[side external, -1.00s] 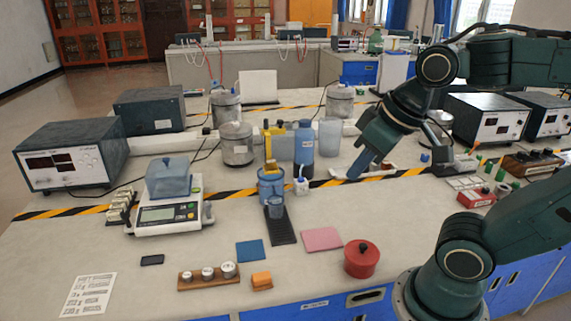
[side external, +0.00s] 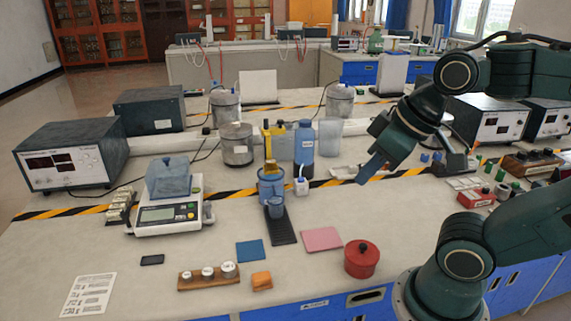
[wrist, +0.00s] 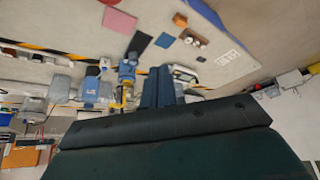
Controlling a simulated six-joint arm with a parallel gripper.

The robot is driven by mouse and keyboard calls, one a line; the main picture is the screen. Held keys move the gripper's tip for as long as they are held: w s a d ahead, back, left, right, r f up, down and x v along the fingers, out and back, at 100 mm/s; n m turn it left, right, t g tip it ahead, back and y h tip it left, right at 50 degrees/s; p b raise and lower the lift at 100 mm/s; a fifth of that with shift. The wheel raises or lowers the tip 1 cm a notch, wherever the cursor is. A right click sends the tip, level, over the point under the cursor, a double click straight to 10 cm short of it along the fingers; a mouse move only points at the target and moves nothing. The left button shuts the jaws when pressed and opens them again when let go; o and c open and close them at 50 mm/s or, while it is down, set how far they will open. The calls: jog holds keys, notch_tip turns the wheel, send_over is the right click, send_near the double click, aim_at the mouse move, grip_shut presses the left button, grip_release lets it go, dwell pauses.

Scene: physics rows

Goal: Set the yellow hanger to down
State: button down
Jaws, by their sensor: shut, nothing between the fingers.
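A narrow yellow upright piece, which I take for the yellow hanger (side external: 267,134), stands in the middle of the bench behind a blue container (side external: 271,188). Its lower part is partly hidden, and I cannot tell whether it is up or down. In the wrist view yellow parts (wrist: 127,92) show beside the blue container (wrist: 127,70). My gripper (side external: 363,181) is shut and empty, tilted above the bench, to the right of the yellow piece and apart from it. Its blue fingers (wrist: 158,73) lie together in the wrist view.
A blue bottle (side external: 304,142) stands between the yellow piece and my gripper. A balance (side external: 165,215) stands to the left. A red pot (side external: 362,260), a pink pad (side external: 322,239) and a blue pad (side external: 250,250) lie in front. Bare bench lies below my gripper.

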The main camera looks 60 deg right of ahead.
dwell(0.3)
jog(key=c, duration=1.3)
grip_release()
jog(key=shift+w+r, duration=0.2)
jog(key=shift+c, duration=0.2)
jog(key=shift+o, duration=0.4)
jog(key=shift+w+r, duration=0.25)
jog(key=w+d+r, duration=0.4)
jog(key=w+r, duration=0.1)
jog(key=w, duration=0.5)
jog(key=w+d+r, duration=0.4)
jog(key=w+d, duration=0.1)
jog(key=w, duration=0.5)
jog(key=w+d+f, duration=0.1)
jog(key=w+d, duration=0.2)
jog(key=d, duration=0.4)
jog(key=w+d+f, duration=0.2)
jog(key=w+d, duration=0.2)
jog(key=d, duration=0.3)
jog(key=w+d+f+g, duration=0.1)
jog(key=w+d, duration=0.3)
jog(key=d, duration=0.3)
jog(key=shift+f, duration=0.15)
jog(key=shift+f, duration=0.1)
